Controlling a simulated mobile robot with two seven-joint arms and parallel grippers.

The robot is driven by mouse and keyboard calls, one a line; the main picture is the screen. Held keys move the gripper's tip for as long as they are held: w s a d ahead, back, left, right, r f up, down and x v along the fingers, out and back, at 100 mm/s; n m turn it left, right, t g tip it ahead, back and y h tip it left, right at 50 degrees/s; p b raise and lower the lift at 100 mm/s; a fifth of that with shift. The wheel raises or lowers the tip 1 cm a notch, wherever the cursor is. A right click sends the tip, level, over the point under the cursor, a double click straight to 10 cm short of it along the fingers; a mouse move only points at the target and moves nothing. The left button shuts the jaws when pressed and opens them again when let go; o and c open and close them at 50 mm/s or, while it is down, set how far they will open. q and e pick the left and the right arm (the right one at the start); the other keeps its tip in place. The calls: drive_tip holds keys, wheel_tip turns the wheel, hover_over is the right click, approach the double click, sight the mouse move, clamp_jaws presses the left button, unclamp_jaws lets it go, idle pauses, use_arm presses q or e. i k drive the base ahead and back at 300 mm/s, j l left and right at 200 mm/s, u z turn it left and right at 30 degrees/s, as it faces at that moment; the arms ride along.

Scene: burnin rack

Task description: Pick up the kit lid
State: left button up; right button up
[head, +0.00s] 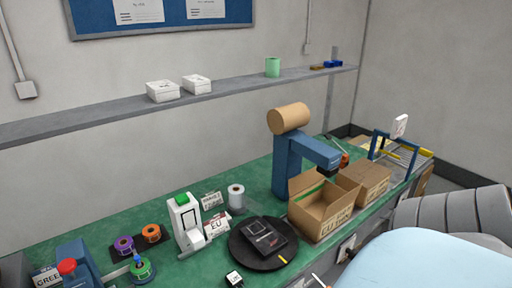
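A dark flat box-like item (263,236) with a pale label lies on a black round turntable (240,256) on the green bench. It may be the kit and its lid, but I cannot tell a separate lid for certain. An open cardboard box (318,213) with its flaps up stands to the right of the turntable. Neither of my grippers shows in the head view, so nothing is seen touching these things.
A blue post-like machine (289,165) rises behind the open box. A second carton (367,183) stands right of it. The green bench's back left (130,215) is clear.

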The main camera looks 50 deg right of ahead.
sight(262, 237)
drive_tip(key=z, duration=0.4)
drive_tip(key=l+z, duration=0.15)
drive_tip(key=z, duration=0.6)
drive_tip(key=l+z, duration=0.15)
drive_tip(key=z, duration=0.25)
drive_tip(key=i+l+u, duration=0.15)
drive_tip(key=l, duration=0.15)
drive_tip(key=i+l+u, duration=0.1)
drive_tip(key=l, duration=0.2)
drive_tip(key=i+l+u, duration=0.15)
drive_tip(key=l, duration=0.15)
drive_tip(key=i+l+u, duration=0.15)
drive_tip(key=l, duration=0.15)
drive_tip(key=k, duration=0.05)
